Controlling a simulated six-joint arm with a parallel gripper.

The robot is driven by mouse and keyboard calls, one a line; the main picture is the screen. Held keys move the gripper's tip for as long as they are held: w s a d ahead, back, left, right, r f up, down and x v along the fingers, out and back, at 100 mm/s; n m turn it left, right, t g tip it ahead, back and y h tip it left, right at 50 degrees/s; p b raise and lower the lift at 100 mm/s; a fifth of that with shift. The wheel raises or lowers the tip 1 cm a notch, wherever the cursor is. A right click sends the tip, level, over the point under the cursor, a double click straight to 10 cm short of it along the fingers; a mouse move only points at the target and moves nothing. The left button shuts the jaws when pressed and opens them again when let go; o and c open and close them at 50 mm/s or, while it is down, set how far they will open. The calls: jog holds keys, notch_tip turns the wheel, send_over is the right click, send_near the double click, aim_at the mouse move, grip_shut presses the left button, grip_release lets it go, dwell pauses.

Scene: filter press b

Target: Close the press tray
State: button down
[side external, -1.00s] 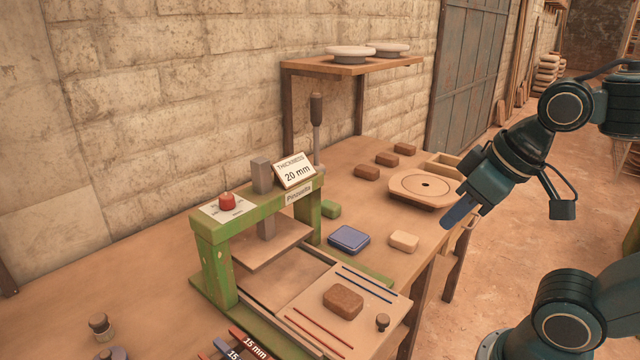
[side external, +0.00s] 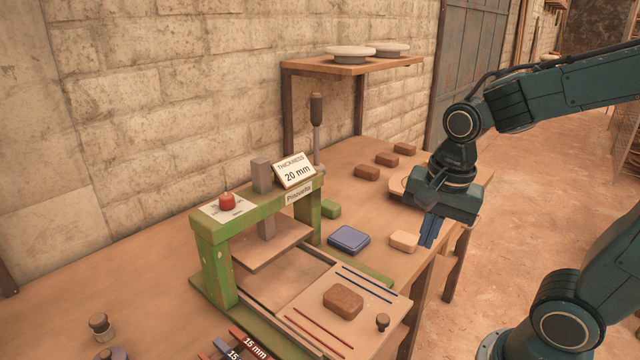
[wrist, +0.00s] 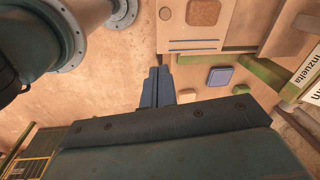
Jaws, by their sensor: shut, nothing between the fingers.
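The press tray (side external: 312,306) is a flat tan board pulled out on the right of the green press frame (side external: 218,262). A brown clay block (side external: 343,301) lies on it between blue and red strips, with a small dark knob (side external: 382,321) at its front right corner. In the wrist view the tray (wrist: 205,31) is at the top. My gripper (side external: 428,240) has blue fingers that point down, shut and empty, near the bench's right edge, behind and to the right of the tray and apart from it. The fingers also show in the wrist view (wrist: 157,82).
A blue block (side external: 349,239) and a pale block (side external: 404,241) lie on the bench between the press and my gripper. A lever (side external: 317,125) stands at the press. Open floor lies right of the bench.

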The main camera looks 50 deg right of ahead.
jog(key=f+m, duration=0.2)
jog(key=m, duration=0.1)
jog(key=m+g, duration=0.5)
jog(key=m, duration=1.3)
send_over(409, 307)
jog(key=s+a, duration=0.2)
notch_tip(409, 307, down, 10)
jog(key=shift+w+d, duration=0.15)
jog(key=shift+w, duration=0.1)
jog(key=shift+f, duration=0.15)
jog(key=s+x, duration=0.1)
jog(key=x, duration=0.9)
jog(key=shift+w+a, duration=0.2)
jog(key=shift+w, duration=2.1)
jog(key=shift+w, duration=0.1)
